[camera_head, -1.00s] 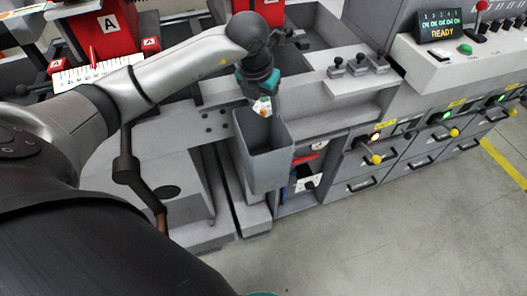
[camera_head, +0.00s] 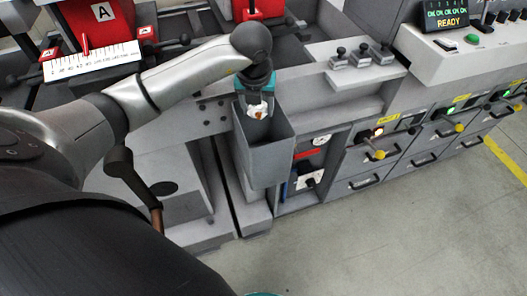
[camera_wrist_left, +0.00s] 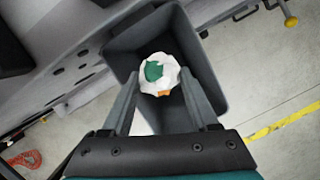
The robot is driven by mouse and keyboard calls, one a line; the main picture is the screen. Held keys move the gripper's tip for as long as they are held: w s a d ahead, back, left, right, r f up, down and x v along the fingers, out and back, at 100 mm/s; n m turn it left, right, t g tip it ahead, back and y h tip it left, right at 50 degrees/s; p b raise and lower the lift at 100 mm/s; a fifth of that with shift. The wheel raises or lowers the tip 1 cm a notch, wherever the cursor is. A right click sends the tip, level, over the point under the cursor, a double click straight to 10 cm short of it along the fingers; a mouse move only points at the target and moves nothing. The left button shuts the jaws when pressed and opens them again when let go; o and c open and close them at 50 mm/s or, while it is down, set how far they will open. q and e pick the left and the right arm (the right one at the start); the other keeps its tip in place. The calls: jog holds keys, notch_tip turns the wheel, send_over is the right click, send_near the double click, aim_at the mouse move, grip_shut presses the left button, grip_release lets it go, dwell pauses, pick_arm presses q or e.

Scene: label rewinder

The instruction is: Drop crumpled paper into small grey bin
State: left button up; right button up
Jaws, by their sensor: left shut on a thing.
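The crumpled paper (camera_head: 257,112) is white with green and orange patches. My left gripper (camera_head: 258,107) is shut on it, pointing down at the mouth of the small grey bin (camera_head: 267,162). The bin is open-topped and at the front of the machine. In the left wrist view the paper (camera_wrist_left: 160,70) sits between the two fingers, with the bin's walls (camera_wrist_left: 207,72) around it in the picture. How deep the paper is in the bin is hard to tell. My right gripper is not in view.
Right of the bin is a shelf recess with a red item (camera_head: 309,152), then drawers with black handles (camera_head: 365,181) and yellow knobs. Black knobs (camera_head: 362,56) stand on the ledge behind. The floor (camera_head: 400,240) in front is clear.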

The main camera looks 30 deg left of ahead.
pick_arm(q)
jog(key=shift+f, duration=0.2)
jog(key=o, duration=1.4)
jog(key=shift+r, duration=0.1)
jog(key=p+v, duration=0.1)
jog(key=v, duration=1.4)
jog(key=shift+p, duration=0.3)
